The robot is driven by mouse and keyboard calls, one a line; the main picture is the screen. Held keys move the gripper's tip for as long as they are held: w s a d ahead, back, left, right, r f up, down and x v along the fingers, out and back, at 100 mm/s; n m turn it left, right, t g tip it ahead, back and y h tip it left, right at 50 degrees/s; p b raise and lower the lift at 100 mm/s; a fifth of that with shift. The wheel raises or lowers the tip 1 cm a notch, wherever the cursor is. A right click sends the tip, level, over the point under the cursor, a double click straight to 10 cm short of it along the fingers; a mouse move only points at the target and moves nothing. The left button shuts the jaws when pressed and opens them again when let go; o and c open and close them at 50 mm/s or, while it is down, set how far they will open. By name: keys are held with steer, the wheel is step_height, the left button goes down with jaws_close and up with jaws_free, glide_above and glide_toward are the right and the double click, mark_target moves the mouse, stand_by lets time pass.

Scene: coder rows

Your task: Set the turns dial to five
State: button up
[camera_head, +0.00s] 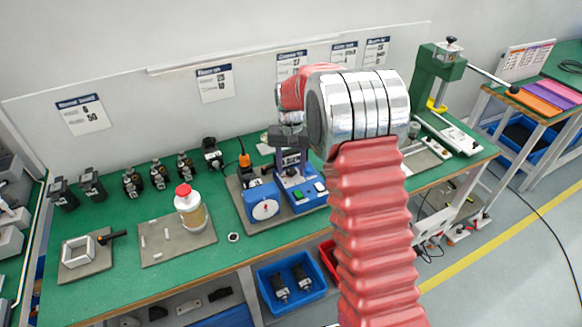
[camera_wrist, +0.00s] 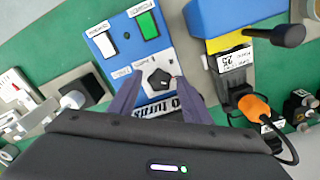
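The turns dial is a small black faceted knob (camera_wrist: 160,79) on a white plate, on the blue control panel (camera_wrist: 112,62) in the wrist view. A label with partly readable lettering, seemingly "turns", lies just below it. My gripper (camera_wrist: 157,88) is open, with one dark finger on each side of the knob and visible gaps between. I cannot tell whether the fingertips reach down around it. The number the knob points to is too small to read. In the head view, my gripper (camera_head: 291,158) is above the blue control box (camera_head: 307,194), and the knob is hidden.
The panel carries a green button (camera_wrist: 148,25) and a white button (camera_wrist: 104,44). A blue unit with a round white gauge (camera_head: 265,209) stands left of the box. An orange plug with a cable (camera_wrist: 255,108) is close by. A red-capped bottle (camera_head: 190,213) stands farther left.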

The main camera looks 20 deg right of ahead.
steer(key=c, duration=0.9)
steer(key=shift+n, duration=0.3)
steer(key=n, duration=0.4)
steer(key=shift+n, duration=0.4)
steer(key=n, duration=0.5)
steer(key=shift+n, duration=0.3)
steer(key=n, duration=1.3)
steer(key=shift+w+r, duration=0.1)
